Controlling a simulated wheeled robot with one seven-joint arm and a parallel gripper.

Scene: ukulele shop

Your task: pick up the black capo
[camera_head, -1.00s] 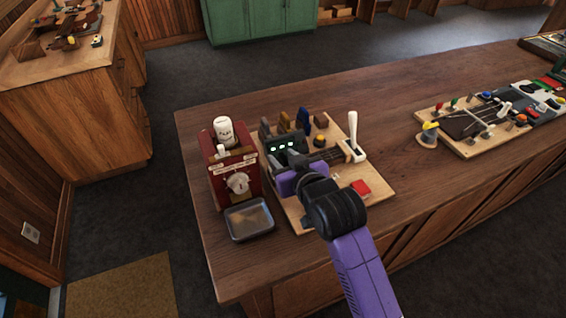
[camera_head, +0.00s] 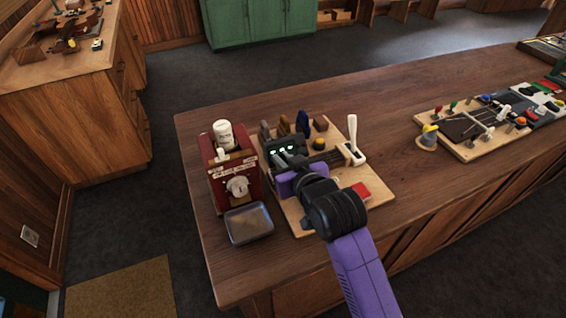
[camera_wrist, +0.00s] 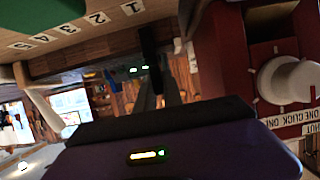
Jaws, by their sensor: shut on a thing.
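My gripper (camera_head: 283,154) is over the left part of a light wooden board (camera_head: 293,218), among the upright items at its back. In the wrist view its dark fingers (camera_wrist: 157,88) are shut on a narrow black upright piece, which I take for the black capo (camera_wrist: 147,40). The capo's outline is mostly hidden by the gripper in the head view. I cannot tell whether it touches the board.
A red box (camera_head: 222,180) with a white knob stands close on the left, with a grey tray (camera_head: 249,224) in front. Blue (camera_head: 302,122) and bronze (camera_head: 284,126) pieces stand behind my gripper. A white lever (camera_head: 352,140) is at right. The counter's middle (camera_head: 385,110) is clear.

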